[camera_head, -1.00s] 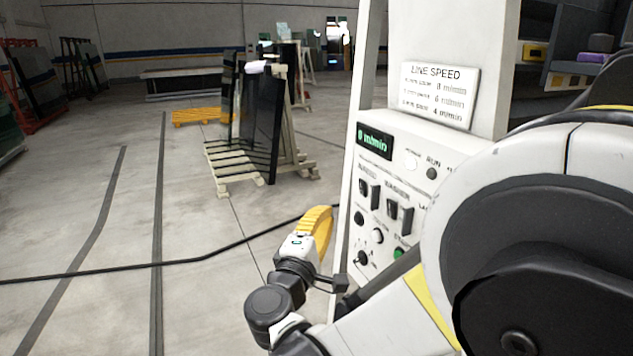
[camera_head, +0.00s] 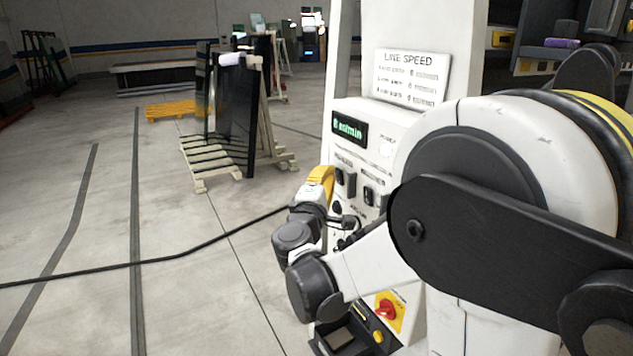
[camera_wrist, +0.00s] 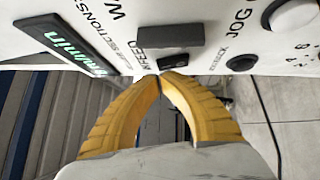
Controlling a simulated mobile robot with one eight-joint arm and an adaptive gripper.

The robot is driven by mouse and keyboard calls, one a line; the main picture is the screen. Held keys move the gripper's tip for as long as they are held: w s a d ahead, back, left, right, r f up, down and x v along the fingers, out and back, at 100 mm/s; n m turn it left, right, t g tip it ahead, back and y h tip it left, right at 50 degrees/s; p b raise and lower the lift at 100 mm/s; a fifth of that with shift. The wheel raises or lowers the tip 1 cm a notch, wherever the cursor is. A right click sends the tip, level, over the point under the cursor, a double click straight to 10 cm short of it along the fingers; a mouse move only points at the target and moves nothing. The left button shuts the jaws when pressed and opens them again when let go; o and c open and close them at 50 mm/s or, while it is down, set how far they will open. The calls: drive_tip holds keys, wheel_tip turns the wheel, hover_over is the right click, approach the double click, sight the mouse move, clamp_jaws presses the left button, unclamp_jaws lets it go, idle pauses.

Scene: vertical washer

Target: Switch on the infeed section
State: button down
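The white control panel (camera_head: 385,150) carries a green-lit display (camera_head: 350,128) and two black section switches, a left one (camera_head: 345,182) and one beside it (camera_head: 369,194). Their labels are too blurred to read in the head view. My gripper (camera_wrist: 160,77) has its yellow fingers drawn together, tips meeting with nothing visible between them. In the wrist view the tips are at the panel face, just below a small black switch (camera_wrist: 173,62) with a partly hidden label. A larger dark grey block (camera_wrist: 170,35) stands above it. I cannot tell whether the tips touch the switch.
A round black knob (camera_wrist: 241,65) and a white button (camera_wrist: 290,14) are also on the panel. A red emergency stop (camera_head: 387,308) sits lower down. My arm covers the panel's right part. A glass rack (camera_head: 235,120) and a floor cable (camera_head: 150,262) are to the left.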

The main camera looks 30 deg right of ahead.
drive_tip(key=shift+w+d, duration=0.1)
drive_tip(key=shift+d, duration=0.05)
drive_tip(key=shift+r, duration=0.1)
drive_tip(key=shift+d+r+m+g+y+p, duration=0.3)
drive_tip(key=shift+d+r+m+g+p, duration=0.15)
drive_tip(key=shift+p, duration=0.7)
drive_tip(key=shift+d+r+m+p, duration=0.1)
drive_tip(key=shift+d+m+p, duration=0.05)
drive_tip(key=shift+m+p, duration=0.25)
drive_tip(key=shift+f, duration=0.3)
